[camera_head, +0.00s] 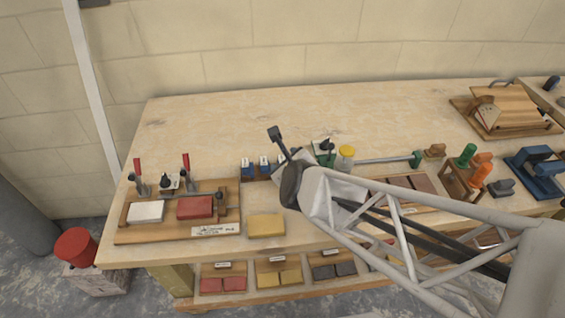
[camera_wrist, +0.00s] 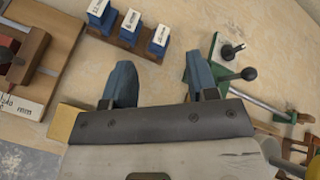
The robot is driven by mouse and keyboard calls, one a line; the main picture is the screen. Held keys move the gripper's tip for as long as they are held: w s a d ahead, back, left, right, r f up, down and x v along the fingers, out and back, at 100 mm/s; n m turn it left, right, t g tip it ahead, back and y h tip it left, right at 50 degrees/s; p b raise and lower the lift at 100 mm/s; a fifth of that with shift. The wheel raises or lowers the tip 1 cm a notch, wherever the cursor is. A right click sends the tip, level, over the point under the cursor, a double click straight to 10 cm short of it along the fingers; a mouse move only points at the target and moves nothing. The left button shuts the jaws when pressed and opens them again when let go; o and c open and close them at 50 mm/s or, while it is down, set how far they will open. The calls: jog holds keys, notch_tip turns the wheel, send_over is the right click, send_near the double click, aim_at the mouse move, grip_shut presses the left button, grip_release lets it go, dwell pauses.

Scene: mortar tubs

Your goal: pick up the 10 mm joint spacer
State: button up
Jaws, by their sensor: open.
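Three blue joint spacers with white labels stand in a row in a wooden rack. In the wrist view they are the left spacer (camera_wrist: 98,9), the middle spacer (camera_wrist: 129,25) and the right spacer (camera_wrist: 160,39). The labels are too small to read surely, so I cannot tell which is 10 mm. In the head view the row (camera_head: 264,165) stands left of and behind my gripper's dark palm. My gripper (camera_wrist: 161,78) is open and empty, its two blue-grey fingers wide apart. The rack (camera_wrist: 125,46) lies beyond the fingertips, apart from them.
A green clamp with a black knob (camera_wrist: 249,73) lies close to the right finger. A yellow-lidded jar (camera_head: 346,152) stands nearby. A board with a red block (camera_head: 195,208) is at left; a yellow block (camera_head: 266,225) lies at the front edge.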

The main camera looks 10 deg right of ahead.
jog(key=f+m, duration=0.2)
jog(key=w+f+m+t+h, duration=0.1)
jog(key=m, duration=0.2)
jog(key=shift+a+f, duration=0.1)
jog(key=shift+f, duration=0.3)
jog(key=shift+w+f+m+t+h, duration=0.15)
jog(key=shift+f+m+t, duration=0.1)
jog(key=shift+f+m, duration=0.35)
jog(key=shift+w+f+m+t+h, duration=0.15)
jog(key=shift+f+m+t, duration=0.1)
jog(key=shift+m, duration=0.55)
jog(key=shift+x, duration=1.25)
jog(key=shift+x, duration=2.6)
grip_shut()
